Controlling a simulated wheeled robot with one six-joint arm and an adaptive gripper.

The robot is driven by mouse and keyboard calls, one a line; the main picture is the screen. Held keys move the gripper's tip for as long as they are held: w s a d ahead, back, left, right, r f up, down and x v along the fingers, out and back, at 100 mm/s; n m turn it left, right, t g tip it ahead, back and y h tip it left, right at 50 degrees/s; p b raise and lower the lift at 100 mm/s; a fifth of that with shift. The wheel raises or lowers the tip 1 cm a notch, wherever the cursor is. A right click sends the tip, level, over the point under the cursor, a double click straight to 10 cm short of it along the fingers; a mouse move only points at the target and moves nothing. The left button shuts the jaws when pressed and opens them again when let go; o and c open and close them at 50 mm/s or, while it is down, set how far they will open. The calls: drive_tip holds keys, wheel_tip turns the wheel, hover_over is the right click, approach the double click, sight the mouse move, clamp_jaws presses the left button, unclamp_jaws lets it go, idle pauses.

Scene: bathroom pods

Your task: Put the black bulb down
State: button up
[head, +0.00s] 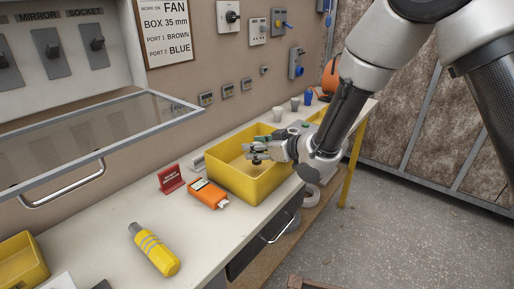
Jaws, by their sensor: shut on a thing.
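My gripper (259,150) is over the yellow bin (231,185) on the workbench, inside its outline as seen from here. It is shut on a small dark thing, the black bulb (256,160), at its fingertips. The bulb shows only as a dark patch, partly hidden by the fingers. I cannot tell how far it is above the bin's floor. The part of the bin floor that shows looks bare.
A glass flap (110,130) juts over the left bench.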

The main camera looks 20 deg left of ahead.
drive_tip(key=shift+s+d+f, duration=0.15)
drive_tip(key=shift+f, duration=0.45)
drive_tip(key=o, duration=1.2)
drive_tip(key=shift+f, duration=0.15)
drive_tip(key=shift+c, duration=0.2)
drive_tip(key=shift+r, duration=0.4)
drive_tip(key=r+v, duration=0.1)
drive_tip(key=v, duration=1.1)
